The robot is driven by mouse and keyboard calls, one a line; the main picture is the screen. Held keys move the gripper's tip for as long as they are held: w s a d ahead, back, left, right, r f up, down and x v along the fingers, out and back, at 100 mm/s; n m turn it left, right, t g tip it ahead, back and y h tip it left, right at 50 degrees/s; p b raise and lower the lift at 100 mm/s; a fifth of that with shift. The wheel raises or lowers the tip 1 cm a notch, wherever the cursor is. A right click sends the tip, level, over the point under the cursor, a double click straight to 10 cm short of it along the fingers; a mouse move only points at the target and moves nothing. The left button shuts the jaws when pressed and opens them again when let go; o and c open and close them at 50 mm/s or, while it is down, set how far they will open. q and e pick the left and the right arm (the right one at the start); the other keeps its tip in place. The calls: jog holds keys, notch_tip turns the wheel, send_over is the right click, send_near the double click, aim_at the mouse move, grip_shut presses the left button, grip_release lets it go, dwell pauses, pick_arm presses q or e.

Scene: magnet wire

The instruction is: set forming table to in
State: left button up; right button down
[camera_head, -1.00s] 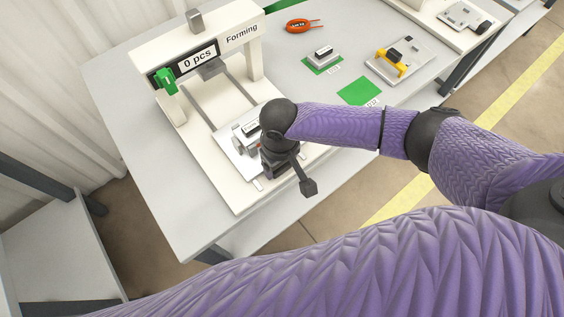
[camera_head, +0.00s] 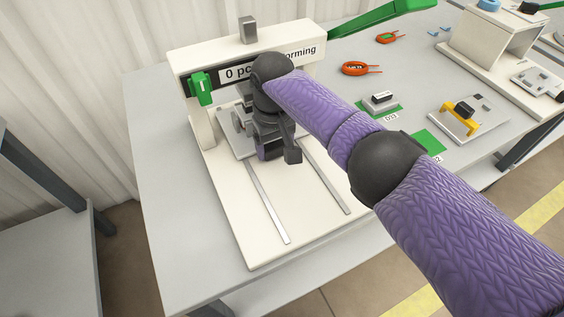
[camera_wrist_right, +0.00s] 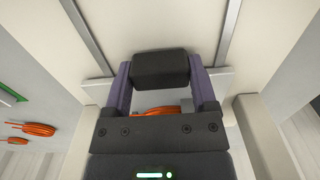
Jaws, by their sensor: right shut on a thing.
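The forming station (camera_head: 222,190) is a white frame on a white base, with a "0 pcs" display partly hidden by my arm. Its sliding forming table (camera_head: 236,145) is a grey plate at the back of the rails, beneath the crossbar. My right gripper (camera_head: 268,150) is over the table's front. In the right wrist view its two purple fingers are shut on a black block-shaped handle (camera_wrist_right: 160,68). An orange wire coil (camera_wrist_right: 160,110) shows partly between the fingers. The wrist hides much of the table. My left gripper is out of view.
Two bare metal rails (camera_head: 268,203) run along the front of the base. A green lever (camera_head: 201,88) is on the frame's left post. Orange coils (camera_head: 360,69), a part on a green mat (camera_head: 380,103) and a yellow-clamped fixture (camera_head: 462,115) are to the right.

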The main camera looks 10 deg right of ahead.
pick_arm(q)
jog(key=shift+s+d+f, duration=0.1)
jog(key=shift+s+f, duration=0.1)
pick_arm(e)
jog(key=shift+w, duration=0.1)
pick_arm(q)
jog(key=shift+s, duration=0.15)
pick_arm(e)
jog(key=shift+r, duration=0.1)
grip_release()
jog(key=shift+w+a, duration=0.15)
jog(key=shift+w, duration=0.05)
notch_tip(320, 180, up, 10)
jog(key=p, duration=0.5)
jog(key=shift+s, duration=0.1)
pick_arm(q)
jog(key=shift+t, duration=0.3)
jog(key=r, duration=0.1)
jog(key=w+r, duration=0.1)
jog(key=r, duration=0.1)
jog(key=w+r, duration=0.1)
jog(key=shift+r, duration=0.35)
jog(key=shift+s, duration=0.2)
